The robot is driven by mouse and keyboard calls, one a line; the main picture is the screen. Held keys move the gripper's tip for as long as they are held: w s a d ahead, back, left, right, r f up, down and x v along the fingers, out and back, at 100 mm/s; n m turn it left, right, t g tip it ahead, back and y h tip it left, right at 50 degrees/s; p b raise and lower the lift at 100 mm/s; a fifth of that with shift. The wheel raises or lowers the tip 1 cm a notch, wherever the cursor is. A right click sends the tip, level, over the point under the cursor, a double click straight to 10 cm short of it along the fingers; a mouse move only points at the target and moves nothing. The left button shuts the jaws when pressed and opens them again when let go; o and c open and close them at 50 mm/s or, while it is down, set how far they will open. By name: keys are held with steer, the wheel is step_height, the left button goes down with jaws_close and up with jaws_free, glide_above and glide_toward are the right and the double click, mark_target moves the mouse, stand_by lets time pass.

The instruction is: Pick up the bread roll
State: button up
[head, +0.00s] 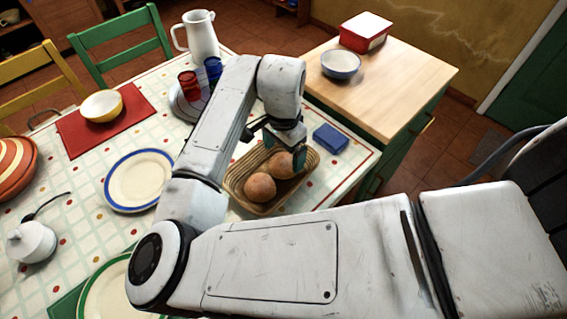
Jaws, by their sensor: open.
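Two round brown bread rolls lie in an oblong wicker basket (236,189) on the table, near its right edge. The nearer bread roll (260,188) is in plain view. The farther bread roll (283,167) is partly covered by my gripper. My gripper (284,156) points down over the basket, right at the farther roll, with a finger beside that roll's right side. The gripper is open. The other finger is largely hidden, and I cannot tell whether either finger touches the roll.
A blue box (330,138) lies just right of the basket. Behind are a white jug (201,36) and red and blue glasses (189,84). A blue-rimmed plate (139,180) is to the left. A wooden counter (400,75) holds a bowl (340,64) and red container (366,33).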

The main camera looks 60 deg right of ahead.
mark_target(284, 159)
steer(key=shift+d+f, duration=0.1)
steer(key=shift+f, duration=2.65)
steer(key=shift+c, duration=0.2)
steer(key=c, duration=0.7)
